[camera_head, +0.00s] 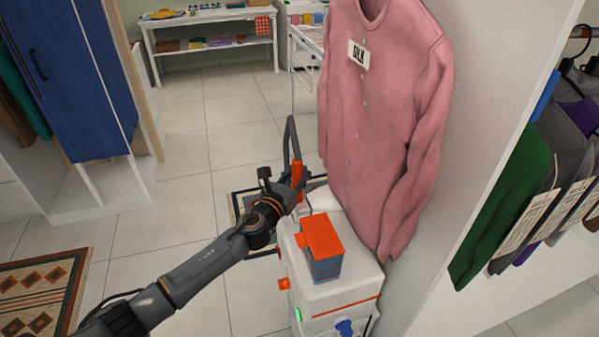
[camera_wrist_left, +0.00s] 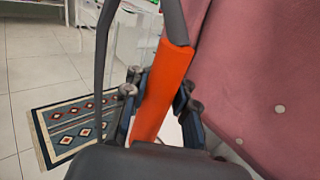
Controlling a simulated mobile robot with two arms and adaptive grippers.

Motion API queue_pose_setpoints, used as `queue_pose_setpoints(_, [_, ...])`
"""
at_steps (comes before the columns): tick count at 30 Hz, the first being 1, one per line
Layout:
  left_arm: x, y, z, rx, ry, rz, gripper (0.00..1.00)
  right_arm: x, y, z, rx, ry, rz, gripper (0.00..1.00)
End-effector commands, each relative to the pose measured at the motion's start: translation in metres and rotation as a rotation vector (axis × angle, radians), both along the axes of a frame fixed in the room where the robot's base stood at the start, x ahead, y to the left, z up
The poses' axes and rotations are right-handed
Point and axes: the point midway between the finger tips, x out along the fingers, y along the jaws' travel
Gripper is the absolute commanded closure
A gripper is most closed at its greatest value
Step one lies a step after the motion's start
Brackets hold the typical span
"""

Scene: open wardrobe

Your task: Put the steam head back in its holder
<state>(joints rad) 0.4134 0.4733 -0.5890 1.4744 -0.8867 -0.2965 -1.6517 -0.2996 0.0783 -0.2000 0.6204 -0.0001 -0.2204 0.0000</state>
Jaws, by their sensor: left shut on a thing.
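The steam head (camera_head: 297,172) has an orange handle, with a dark hose curving above it. My left gripper (camera_head: 290,184) is shut on the orange handle, which stands nearly upright beside the front of the pink shirt. In the left wrist view the orange handle (camera_wrist_left: 163,88) passes between the two fingers of my left gripper (camera_wrist_left: 155,103). The white steamer base (camera_head: 340,292) is just below and to the right. I cannot clearly make out the holder; my gripper and arm cover part of that area. My right gripper is out of view.
The pink shirt (camera_head: 385,110) with a SILK tag hangs close to the right of the steam head. A white wall panel (camera_head: 490,90) rises behind the shirt. Tiled floor (camera_head: 185,195) lies open to the left.

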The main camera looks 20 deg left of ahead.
Motion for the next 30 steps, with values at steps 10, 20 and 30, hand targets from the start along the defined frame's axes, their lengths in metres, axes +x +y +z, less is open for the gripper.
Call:
queue_pose_setpoints(10, [0.000,0.000,-0.009,0.000,-0.002,0.000,1.00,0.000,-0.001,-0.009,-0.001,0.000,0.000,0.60])
queue_pose_setpoints(20, [0.000,0.000,-0.017,0.000,-0.002,0.000,1.00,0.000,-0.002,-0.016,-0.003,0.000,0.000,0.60])
queue_pose_setpoints(30, [0.000,0.000,-0.017,0.000,0.000,0.000,0.47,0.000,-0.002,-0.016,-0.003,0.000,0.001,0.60])
